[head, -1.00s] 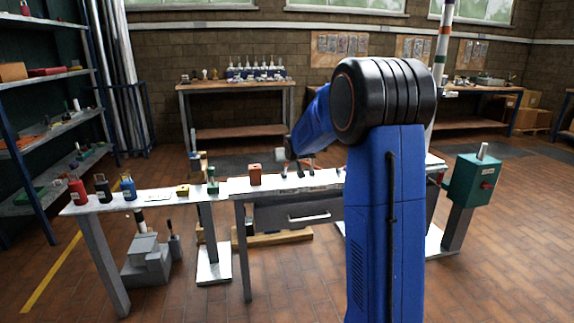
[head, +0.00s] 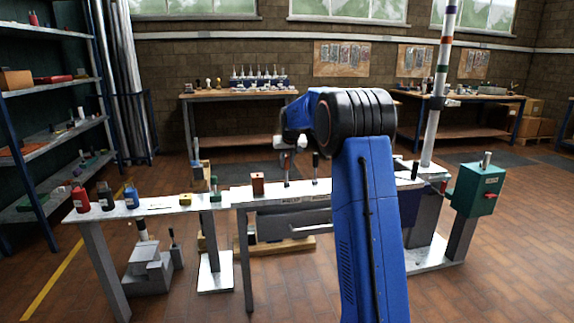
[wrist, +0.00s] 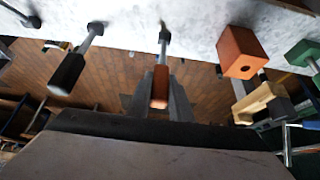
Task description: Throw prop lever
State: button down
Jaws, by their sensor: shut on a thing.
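A row of levers stands on the narrow metal bench top (head: 240,195). In the wrist view, my gripper (wrist: 160,98) is shut on the orange handle of one lever (wrist: 160,82), whose metal shaft runs to the bench plate. In the head view my gripper (head: 288,145) is above the bench, and only the lower shaft of that lever (head: 287,176) shows. A black-handled lever stands beside it (head: 315,165) and also shows in the wrist view (wrist: 68,72). Another black-handled lever (head: 415,168) is farther right. I cannot read which one is labelled prop.
An orange-red block (head: 257,184) stands close left of the held lever, also in the wrist view (wrist: 242,52). A green part (head: 214,186) is farther left. A striped mast (head: 437,90) and a green box (head: 477,188) stand right.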

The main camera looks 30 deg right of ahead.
jog(key=shift+w, duration=0.1)
dwell(0.4)
jog(key=c, duration=1.6)
grip_release()
jog(key=v, duration=1.7)
jog(key=shift+r, duration=0.25)
